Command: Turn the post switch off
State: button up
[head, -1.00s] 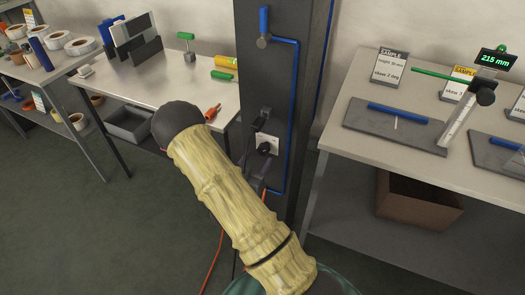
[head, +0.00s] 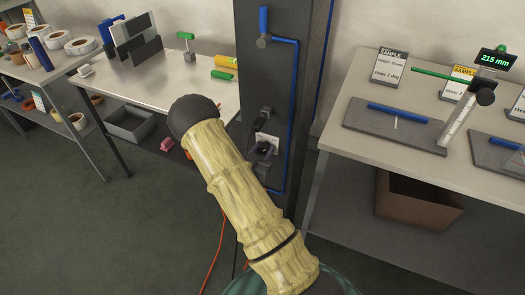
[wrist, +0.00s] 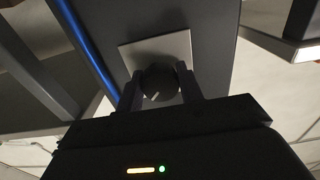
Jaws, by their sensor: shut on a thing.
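The post switch is a round dark knob (wrist: 160,84) with a pale mark line, on a light square plate (wrist: 150,48) on the dark post (head: 284,75). In the wrist view my gripper (wrist: 160,80) has one finger on each side of the knob and is shut on it. The mark line slants down and left in that rotated view. In the head view part of the plate (head: 267,138) shows on the post. The knob there is mostly hidden by my gripper and arm.
A blue pipe (head: 288,120) runs down the post below a blue lever (head: 263,20). Orange cable (head: 213,258) hangs beside the post. A bench (head: 200,92) stands left and another table (head: 362,84) right, close to the post. Open floor (head: 110,235) lies at left.

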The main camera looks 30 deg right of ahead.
jog(key=shift+n, duration=0.4)
jog(key=n+p, duration=0.1)
jog(key=n, duration=0.3)
jog(key=shift+r+p, duration=0.1)
jog(key=shift+p, duration=0.3)
jog(key=n+p, duration=0.1)
jog(key=n, duration=0.3)
jog(key=shift+n, duration=0.3)
jog(key=n+p, duration=0.1)
jog(key=n, duration=0.3)
jog(key=shift+n, duration=0.3)
jog(key=n+p, duration=0.1)
jog(key=n, duration=0.3)
jog(key=shift+s, duration=0.1)
jog(key=o, duration=1)
